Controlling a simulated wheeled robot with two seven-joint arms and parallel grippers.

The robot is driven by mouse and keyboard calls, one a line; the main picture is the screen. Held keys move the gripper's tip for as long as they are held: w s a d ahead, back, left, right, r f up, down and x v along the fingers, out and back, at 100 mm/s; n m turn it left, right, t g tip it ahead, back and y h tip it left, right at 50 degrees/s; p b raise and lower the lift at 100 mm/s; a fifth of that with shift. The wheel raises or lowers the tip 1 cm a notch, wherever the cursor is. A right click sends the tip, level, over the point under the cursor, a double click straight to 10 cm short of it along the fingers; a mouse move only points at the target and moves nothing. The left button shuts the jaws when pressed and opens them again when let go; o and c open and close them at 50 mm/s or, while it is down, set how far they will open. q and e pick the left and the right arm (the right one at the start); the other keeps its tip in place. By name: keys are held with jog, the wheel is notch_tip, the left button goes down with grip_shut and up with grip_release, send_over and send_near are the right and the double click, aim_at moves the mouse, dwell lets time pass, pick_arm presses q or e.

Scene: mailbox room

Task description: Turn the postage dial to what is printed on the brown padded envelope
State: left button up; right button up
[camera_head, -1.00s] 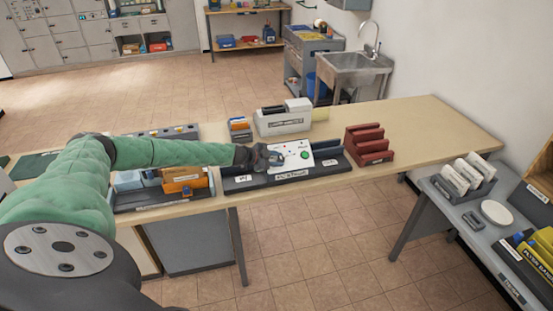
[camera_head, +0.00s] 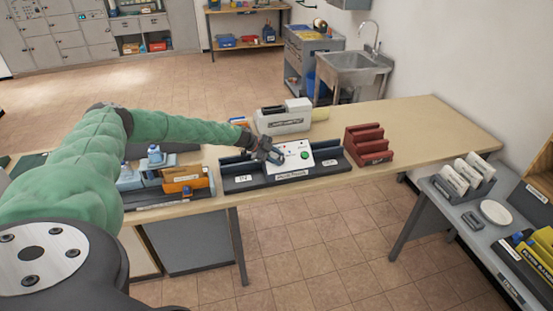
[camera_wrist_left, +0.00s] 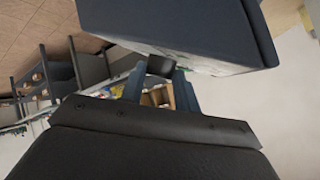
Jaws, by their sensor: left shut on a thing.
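My left gripper (camera_head: 274,157) reaches in from the left to the left part of the white postage panel (camera_head: 302,162), which has a green button and a red spot. The panel sits in a dark labelled base on the long table. In the left wrist view, the fingers (camera_wrist_left: 160,74) are shut on a small dark knob, the postage dial (camera_wrist_left: 160,65). The dial's marks and setting cannot be read. Orange-brown envelopes (camera_head: 186,184) stand in a tray left of the panel; I cannot tell whether one is the padded envelope, nor read its print. My right gripper is not in view.
A white machine (camera_head: 284,121) stands behind the panel and a red rack (camera_head: 368,147) stands to its right. The right end of the table (camera_head: 440,130) is clear. A grey side table (camera_head: 470,222) holds white envelopes, a round plate and a yellow stack.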

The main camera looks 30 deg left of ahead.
pick_arm(q)
jog(key=m+g, duration=0.1)
jog(key=g, duration=0.1)
jog(key=w+m+g, duration=0.1)
jog(key=m+g, duration=0.1)
jog(key=shift+d+r, duration=0.1)
jog(key=m+g+b, duration=0.1)
jog(key=m+g+y, duration=0.1)
jog(key=g, duration=0.1)
jog(key=shift+w+m+b, duration=0.2)
jog(key=shift+m+b, duration=0.1)
jog(key=shift+b, duration=0.1)
jog(key=shift+d+g, duration=0.1)
jog(key=shift+g, duration=0.2)
jog(key=shift+m+y, duration=0.3)
jog(key=o, duration=1)
jog(key=shift+r, duration=0.1)
jog(key=shift+c, duration=0.2)
jog(key=shift+b, duration=0.3)
